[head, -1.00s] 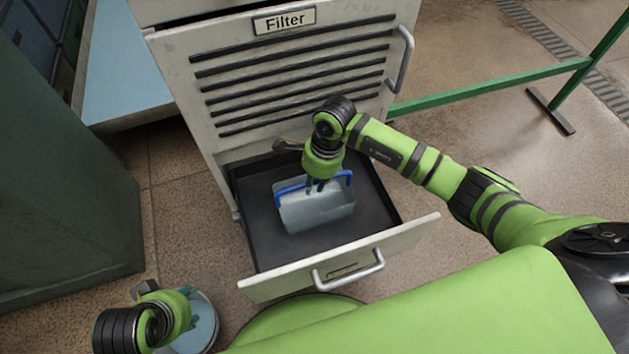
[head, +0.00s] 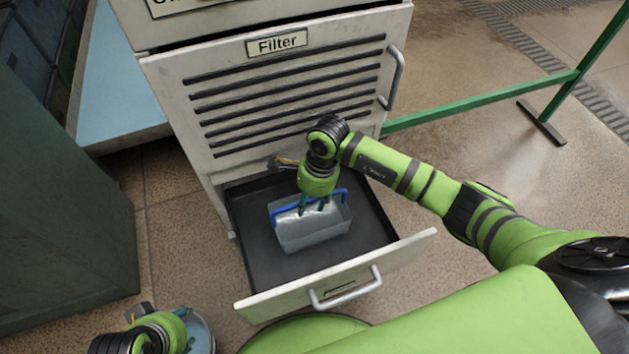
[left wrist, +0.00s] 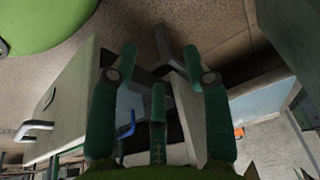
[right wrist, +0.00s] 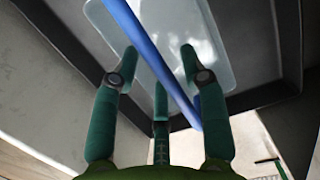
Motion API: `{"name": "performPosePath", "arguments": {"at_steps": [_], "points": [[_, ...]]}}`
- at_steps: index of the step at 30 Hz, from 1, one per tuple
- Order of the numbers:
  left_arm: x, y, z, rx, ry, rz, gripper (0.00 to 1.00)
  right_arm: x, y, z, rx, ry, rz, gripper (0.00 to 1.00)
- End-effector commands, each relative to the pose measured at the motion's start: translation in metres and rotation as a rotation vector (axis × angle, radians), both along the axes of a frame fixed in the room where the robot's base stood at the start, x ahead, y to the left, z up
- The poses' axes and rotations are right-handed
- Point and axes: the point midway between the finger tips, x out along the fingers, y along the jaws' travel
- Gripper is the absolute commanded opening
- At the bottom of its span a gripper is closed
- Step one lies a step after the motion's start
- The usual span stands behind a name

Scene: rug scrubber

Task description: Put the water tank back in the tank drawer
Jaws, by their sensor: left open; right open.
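The water tank (head: 312,236), a grey translucent box with a blue handle (head: 279,215), sits inside the pulled-out tank drawer (head: 375,215). My right gripper (head: 312,206) is open just above the tank, its fingers pointing down at it. In the right wrist view the blue handle (right wrist: 150,45) runs slantwise between and below the open fingers (right wrist: 158,62), with the pale tank (right wrist: 205,45) beneath. I cannot tell whether a finger touches the handle. My left gripper (left wrist: 160,62) is open and empty, away from the tank at the lower left of the head view.
The drawer front (head: 340,278) has a metal bar handle. Above it is a closed slatted panel labelled Filter (head: 277,42). A dark green cabinet (head: 60,170) is at left, a green rail (head: 480,103) at right.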

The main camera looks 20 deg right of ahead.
Motion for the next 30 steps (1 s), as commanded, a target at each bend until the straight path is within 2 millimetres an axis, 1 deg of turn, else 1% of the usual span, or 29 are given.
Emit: {"name": "performPosePath", "arguments": {"at_steps": [1, 9, 12, 15, 18, 21, 30], "points": [[0.001, 0.000, -0.005, 0.002, 0.009, 0.000, 0.49, 0.002, -0.003, 0.013, -0.001, -0.005, 0.001, 0.44], [0.007, -0.001, -0.043, 0.002, 0.035, -0.001, 0.49, 0.001, -0.014, 0.074, -0.003, -0.005, 0.002, 0.44], [0.008, -0.002, -0.053, 0.002, 0.040, -0.002, 0.49, 0.001, -0.017, 0.092, -0.001, -0.004, 0.001, 0.44], [0.008, -0.002, -0.061, 0.002, 0.043, -0.002, 0.49, 0.001, -0.019, 0.106, -0.001, -0.003, 0.000, 0.44], [0.008, -0.002, -0.066, 0.002, 0.046, -0.002, 0.49, 0.001, -0.021, 0.114, -0.001, -0.001, 0.001, 0.44], [0.008, -0.002, -0.069, 0.002, 0.046, -0.002, 0.49, 0.001, -0.022, 0.118, -0.001, 0.000, 0.000, 0.44], [0.008, -0.002, -0.069, 0.002, 0.046, -0.002, 0.49, 0.001, -0.021, 0.118, 0.002, 0.000, 0.000, 0.44]]}}
